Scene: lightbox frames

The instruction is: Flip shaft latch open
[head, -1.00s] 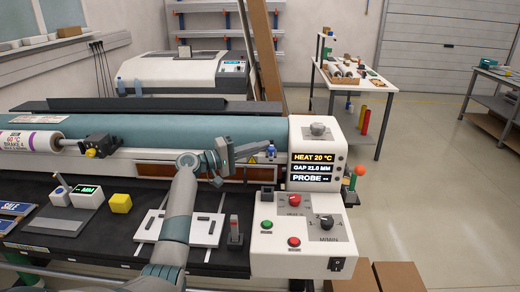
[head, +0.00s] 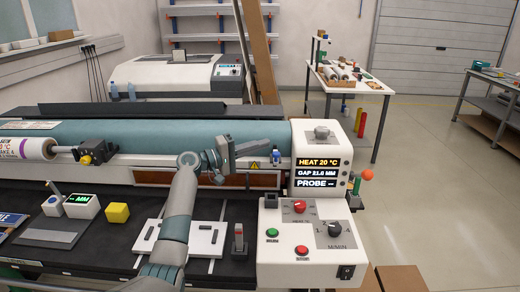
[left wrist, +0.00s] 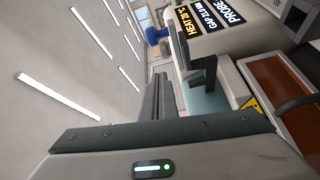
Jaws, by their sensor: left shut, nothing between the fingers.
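My left gripper (head: 280,144) is shut and empty, its fingers pointing right over the front of the teal roller (head: 150,135), near the control panel. In the left wrist view the closed fingers (left wrist: 160,78) reach up toward the panel. A small blue-capped part (head: 276,156) sits just below the fingertips; a blue knob-like part also shows in the left wrist view (left wrist: 158,36). Whether the fingers touch it cannot be told. A black block with a yellow mark (head: 97,152) sits at the end of the roll's shaft, left of my arm. Which part is the shaft latch is unclear. My right gripper is out of view.
The panel display (head: 319,172) reads HEAT 20 °C. Below it, the control box (head: 310,240) carries knobs and buttons. Open floor lies at right.

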